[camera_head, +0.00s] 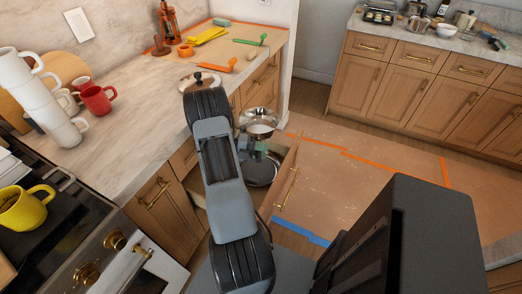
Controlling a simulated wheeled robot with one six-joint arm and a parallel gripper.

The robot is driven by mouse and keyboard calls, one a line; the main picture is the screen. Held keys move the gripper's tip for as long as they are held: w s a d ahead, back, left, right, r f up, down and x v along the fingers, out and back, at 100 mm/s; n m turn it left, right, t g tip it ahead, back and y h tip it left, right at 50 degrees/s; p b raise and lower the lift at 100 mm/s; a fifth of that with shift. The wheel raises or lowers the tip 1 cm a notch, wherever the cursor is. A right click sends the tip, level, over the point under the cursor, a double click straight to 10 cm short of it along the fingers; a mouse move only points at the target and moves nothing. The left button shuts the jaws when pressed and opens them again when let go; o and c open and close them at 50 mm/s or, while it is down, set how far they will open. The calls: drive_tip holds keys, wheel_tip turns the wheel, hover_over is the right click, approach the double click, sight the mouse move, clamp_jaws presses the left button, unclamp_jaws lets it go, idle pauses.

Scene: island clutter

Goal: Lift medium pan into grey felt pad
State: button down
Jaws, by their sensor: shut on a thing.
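The medium pan (259,121) is a shiny steel pan with an open top, just right of my arm and above an open drawer (286,176). My gripper (252,146) is mostly hidden behind my own arm; the part that shows is close below the pan. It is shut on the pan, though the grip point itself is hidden. A dark grey round thing (262,171) lies in the drawer below; I cannot tell for sure whether it is the grey felt pad or another pan.
The marble counter (140,110) at left holds white mugs (62,125), a red mug (97,99), a lid (200,80) and orange, yellow and green utensils. A yellow mug (24,207) stands at the stove. Brown covered floor (365,190) lies open to the right.

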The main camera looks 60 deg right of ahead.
drive_tip(key=shift+w+a+r+p, duration=0.1)
drive_tip(key=shift+a+r+p, duration=0.05)
drive_tip(key=shift+p, duration=0.15)
drive_tip(key=shift+f+b, duration=9.45)
drive_tip(key=shift+f, duration=4.9)
drive_tip(key=shift+f+b, duration=0.55)
drive_tip(key=shift+f, duration=0.2)
drive_tip(key=c, duration=0.8)
unclamp_jaws()
drive_tip(key=shift+f, duration=0.1)
